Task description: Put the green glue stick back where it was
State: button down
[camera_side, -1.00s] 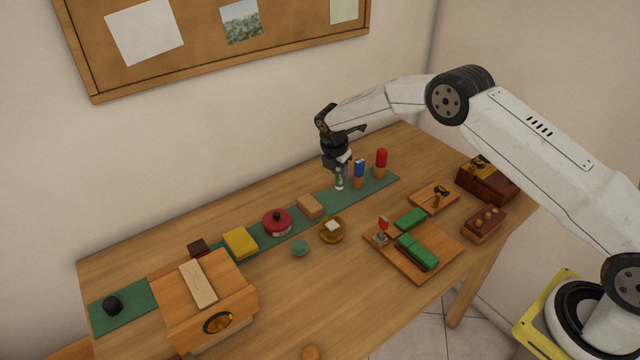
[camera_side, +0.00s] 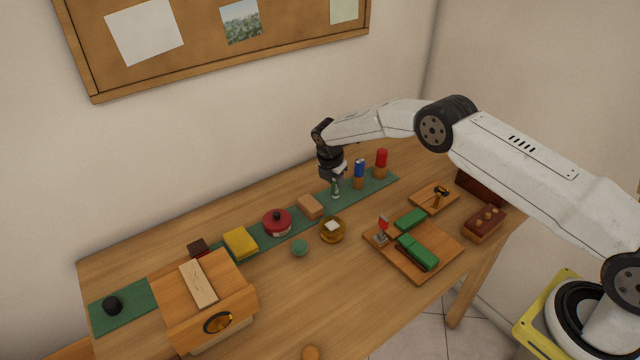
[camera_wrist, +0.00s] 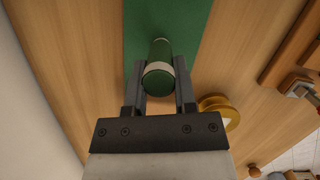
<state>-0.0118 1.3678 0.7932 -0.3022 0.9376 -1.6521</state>
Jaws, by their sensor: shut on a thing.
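The green glue stick (camera_side: 336,188) is upright in the side view, at the green mat strip (camera_side: 380,184), left of the blue glue stick. My gripper (camera_side: 334,178) is above it with its fingers down around its upper part. In the wrist view the green glue stick (camera_wrist: 158,75) is between the two fingers of my gripper (camera_wrist: 159,84), and they are shut on it. I cannot tell whether its base touches the mat.
A blue stick (camera_side: 359,170) and a red stick (camera_side: 381,160) stand close on the right in wooden-coloured holders. A wooden board (camera_side: 400,262) holds green blocks.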

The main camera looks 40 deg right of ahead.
jog(key=shift+f, duration=0.25)
jog(key=shift+c, duration=2.1)
grip_release()
jog(key=v, duration=1.2)
jog(key=shift+r, duration=0.1)
